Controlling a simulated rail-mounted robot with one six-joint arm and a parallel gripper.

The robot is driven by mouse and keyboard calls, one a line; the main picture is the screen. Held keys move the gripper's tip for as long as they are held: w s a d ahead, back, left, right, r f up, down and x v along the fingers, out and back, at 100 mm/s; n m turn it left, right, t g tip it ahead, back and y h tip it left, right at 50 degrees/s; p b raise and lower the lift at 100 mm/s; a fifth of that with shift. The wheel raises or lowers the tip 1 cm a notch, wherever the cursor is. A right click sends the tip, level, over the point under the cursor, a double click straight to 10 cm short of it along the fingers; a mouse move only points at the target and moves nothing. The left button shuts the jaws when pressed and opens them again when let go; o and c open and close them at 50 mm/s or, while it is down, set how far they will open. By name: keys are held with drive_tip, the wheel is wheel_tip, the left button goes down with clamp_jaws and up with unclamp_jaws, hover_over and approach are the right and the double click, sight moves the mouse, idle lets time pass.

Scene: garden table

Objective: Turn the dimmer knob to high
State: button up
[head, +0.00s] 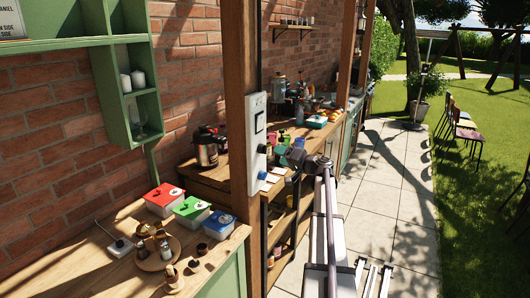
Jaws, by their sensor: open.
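A pale control panel (255,145) is fixed upright on the wooden post near the middle of the head view. It has a dark square window in its upper part. My gripper (282,156) is at the end of my arm, just right of the panel's lower half. It is open, with nothing seen between its fingers. I cannot tell whether it touches the panel.
A workbench behind the post holds a steel pot (206,151) and several other items. The near left counter holds red (164,196), green (192,209) and blue (218,223) lidded boxes and a wooden tray (150,262). The paved path (405,190) at right is clear.

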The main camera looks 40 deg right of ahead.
sight(265, 150)
drive_tip(key=x, duration=0.8)
drive_tip(key=c, duration=0.9)
